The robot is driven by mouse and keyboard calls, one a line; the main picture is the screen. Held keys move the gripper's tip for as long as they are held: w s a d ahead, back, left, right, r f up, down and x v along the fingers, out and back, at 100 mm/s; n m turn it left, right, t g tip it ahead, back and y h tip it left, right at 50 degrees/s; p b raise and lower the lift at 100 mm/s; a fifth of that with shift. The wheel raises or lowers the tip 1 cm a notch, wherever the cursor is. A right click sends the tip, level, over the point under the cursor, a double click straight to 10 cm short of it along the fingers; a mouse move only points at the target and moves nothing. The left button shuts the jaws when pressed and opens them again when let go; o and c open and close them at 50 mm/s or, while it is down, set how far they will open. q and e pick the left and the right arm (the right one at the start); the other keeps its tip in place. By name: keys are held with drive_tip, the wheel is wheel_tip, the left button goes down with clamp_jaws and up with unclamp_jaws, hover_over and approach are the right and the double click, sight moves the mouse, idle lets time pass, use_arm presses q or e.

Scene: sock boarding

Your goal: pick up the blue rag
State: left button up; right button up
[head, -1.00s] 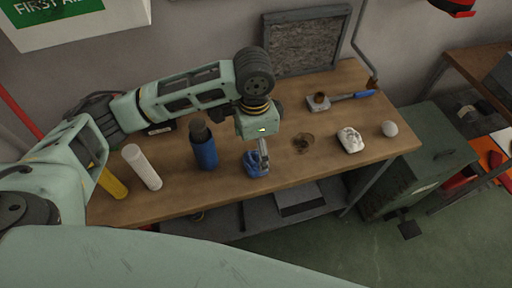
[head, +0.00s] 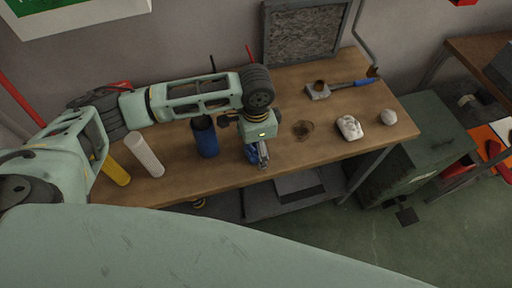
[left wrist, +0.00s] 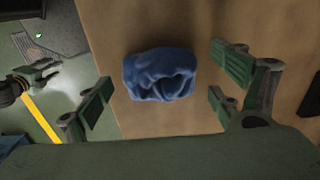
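The blue rag (head: 251,154) lies crumpled on the wooden workbench (head: 225,178), close to its front edge. My left gripper (head: 262,156) points down over it and hides part of it in the head view. In the left wrist view the whole rag (left wrist: 160,75) shows between the spread fingers, with bare wood on both sides of it. The left gripper is open and holds nothing. A small green and black gripper-like part, probably my right gripper (left wrist: 38,78), shows above the floor at the left of the left wrist view; its finger state is unclear.
A blue bottle (head: 205,138), white cylinder (head: 144,155) and yellow cylinder (head: 115,171) stand left of the rag. Bare wood lies between rag and stain.

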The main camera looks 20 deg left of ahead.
use_arm(q)
drive_tip(key=c, duration=1.1)
use_arm(e)
drive_tip(key=shift+s, duration=0.6)
use_arm(q)
drive_tip(key=shift+r, duration=0.1)
drive_tip(key=shift+r, duration=0.35)
drive_tip(key=r, duration=0.2)
drive_tip(key=r+b, duration=0.1)
drive_tip(key=shift+w+d+r, duration=0.25)
drive_tip(key=shift+d+r, duration=0.05)
drive_tip(key=shift+d, duration=0.05)
drive_tip(key=w+d+r, duration=0.2)
drive_tip(key=w+d+r+b, duration=0.1)
drive_tip(key=w+d+r, duration=0.1)
drive_tip(key=d, duration=0.1)
drive_tip(key=w+d+r, duration=0.2)
drive_tip(key=w+d, duration=0.1)
drive_tip(key=shift+d+r+b, duration=0.15)
drive_tip(key=shift+r+b, duration=0.15)
drive_tip(key=shift+b, duration=0.1)
use_arm(e)
wheel_tip(320, 180, down, 3)
drive_tip(key=shift+w+a+r, duration=0.1)
drive_tip(key=shift+w, duration=0.05)
